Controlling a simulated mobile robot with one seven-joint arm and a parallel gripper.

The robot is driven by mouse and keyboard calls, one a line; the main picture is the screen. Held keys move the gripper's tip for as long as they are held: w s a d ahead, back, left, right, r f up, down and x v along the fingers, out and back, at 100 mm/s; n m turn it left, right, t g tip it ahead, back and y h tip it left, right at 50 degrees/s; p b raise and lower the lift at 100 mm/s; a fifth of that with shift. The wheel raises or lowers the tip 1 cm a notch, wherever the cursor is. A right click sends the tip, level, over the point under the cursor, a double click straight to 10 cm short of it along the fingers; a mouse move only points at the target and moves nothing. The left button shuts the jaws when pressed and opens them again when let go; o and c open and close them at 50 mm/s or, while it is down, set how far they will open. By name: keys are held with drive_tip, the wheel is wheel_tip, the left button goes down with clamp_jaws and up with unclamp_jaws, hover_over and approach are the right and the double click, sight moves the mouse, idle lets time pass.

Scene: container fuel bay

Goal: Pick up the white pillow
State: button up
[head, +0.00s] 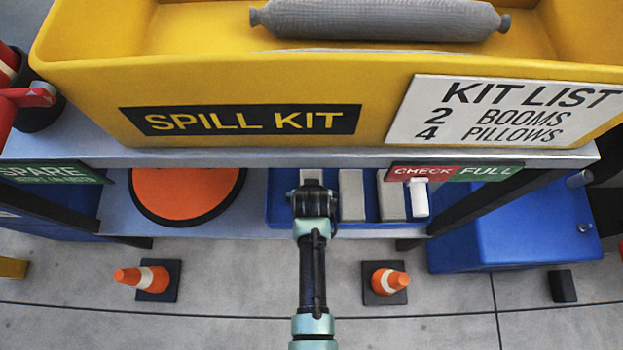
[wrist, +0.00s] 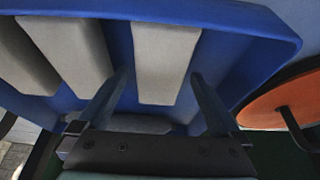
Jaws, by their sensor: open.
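Several off-white pillows lie side by side in a blue tray (head: 276,205) on the lower shelf. In the head view, one pillow (head: 311,176) is mostly hidden behind my gripper (head: 313,196), and two more pillows, a middle one (head: 351,195) and a right one (head: 390,197), show to its right. In the wrist view my gripper (wrist: 160,76) is open, with a finger to each side of the nearest pillow (wrist: 166,52). I cannot tell whether the fingers touch it. The other pillows (wrist: 70,45) lie left of it there, in the blue tray (wrist: 225,22).
A yellow spill kit bin (head: 80,95) holding a grey boom (head: 380,18) stands on the shelf above. An orange disc (head: 187,192) lies left of the tray. A white slider (head: 419,198) hangs below the CHECK/FULL sign (head: 455,172). Two cones (head: 141,277) (head: 390,281) stand on the floor.

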drive_tip(key=shift+w+f, duration=0.25)
drive_tip(key=shift+f, duration=0.4)
